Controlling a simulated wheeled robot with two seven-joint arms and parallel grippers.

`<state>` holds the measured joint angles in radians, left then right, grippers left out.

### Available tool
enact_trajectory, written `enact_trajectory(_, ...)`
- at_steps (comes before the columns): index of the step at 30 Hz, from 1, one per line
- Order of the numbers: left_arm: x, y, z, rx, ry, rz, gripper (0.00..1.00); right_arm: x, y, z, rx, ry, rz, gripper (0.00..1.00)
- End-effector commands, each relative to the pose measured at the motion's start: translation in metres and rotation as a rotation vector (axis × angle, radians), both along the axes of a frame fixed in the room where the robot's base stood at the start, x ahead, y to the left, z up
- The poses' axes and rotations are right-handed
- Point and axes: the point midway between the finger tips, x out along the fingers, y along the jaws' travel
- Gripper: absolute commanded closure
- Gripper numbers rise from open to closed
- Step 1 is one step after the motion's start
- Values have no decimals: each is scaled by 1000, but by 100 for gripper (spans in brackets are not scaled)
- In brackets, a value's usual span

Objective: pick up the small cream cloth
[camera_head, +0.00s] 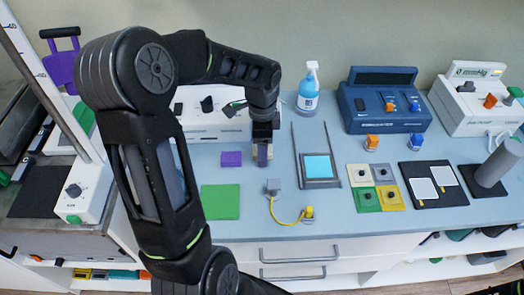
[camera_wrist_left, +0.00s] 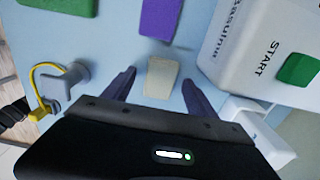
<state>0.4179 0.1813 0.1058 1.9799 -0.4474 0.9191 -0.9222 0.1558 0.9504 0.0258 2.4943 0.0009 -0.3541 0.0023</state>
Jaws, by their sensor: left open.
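The small cream cloth (camera_wrist_left: 161,78) lies flat on the light blue counter in the left wrist view, a small rectangle between the two fingers of my left gripper (camera_wrist_left: 160,86). The fingers are open, one on each side of it, with a gap visible on both sides. In the head view my left gripper (camera_head: 262,155) points down at the counter, just right of the purple cloth (camera_head: 231,159); the cream cloth is mostly hidden there by the fingers. The purple cloth also shows in the left wrist view (camera_wrist_left: 160,18). My right gripper is not in view.
A white device (camera_wrist_left: 245,40) with a START label stands close to the fingers. A green cloth (camera_head: 220,201), a grey plug with a yellow cable (camera_head: 287,212) and a framed blue pad (camera_head: 318,168) lie nearby. A spray bottle (camera_head: 308,92) and a blue device (camera_head: 385,108) stand behind.

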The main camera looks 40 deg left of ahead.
Motion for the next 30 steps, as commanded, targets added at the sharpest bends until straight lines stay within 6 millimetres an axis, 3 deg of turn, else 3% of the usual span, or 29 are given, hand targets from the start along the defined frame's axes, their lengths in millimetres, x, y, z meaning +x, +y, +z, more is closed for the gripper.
enact_trajectory(13,0,0,0,0,0,0,35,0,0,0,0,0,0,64)
enact_trajectory(30,0,0,0,0,0,0,82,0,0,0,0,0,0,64)
